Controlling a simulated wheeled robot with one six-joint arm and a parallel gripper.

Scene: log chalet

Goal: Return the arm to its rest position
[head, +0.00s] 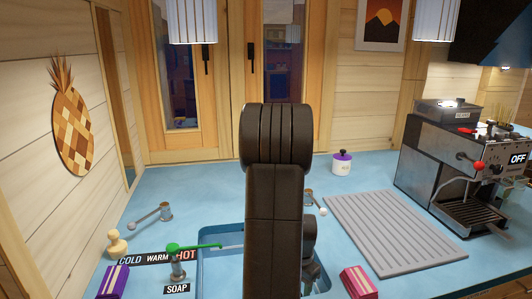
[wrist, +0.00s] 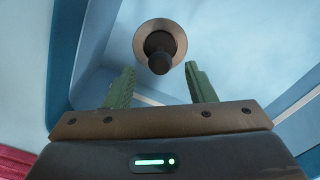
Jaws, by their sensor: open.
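My arm rises dark in the middle of the head view and bends down over the blue sink (head: 207,262). My gripper (wrist: 157,84) shows in the wrist view with its two green fingers spread apart and nothing held between them. In the head view its fingertips are hidden behind my arm. Beyond the fingertips in the wrist view is a round brown-rimmed piece with a dark knob (wrist: 160,50). It appears to be inside the blue basin, apart from the fingers.
A tap with a green lever (head: 178,262) stands at the sink's left. Purple (head: 115,282) and pink (head: 358,282) packs lie in front. Lamps (head: 192,20) hang above.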

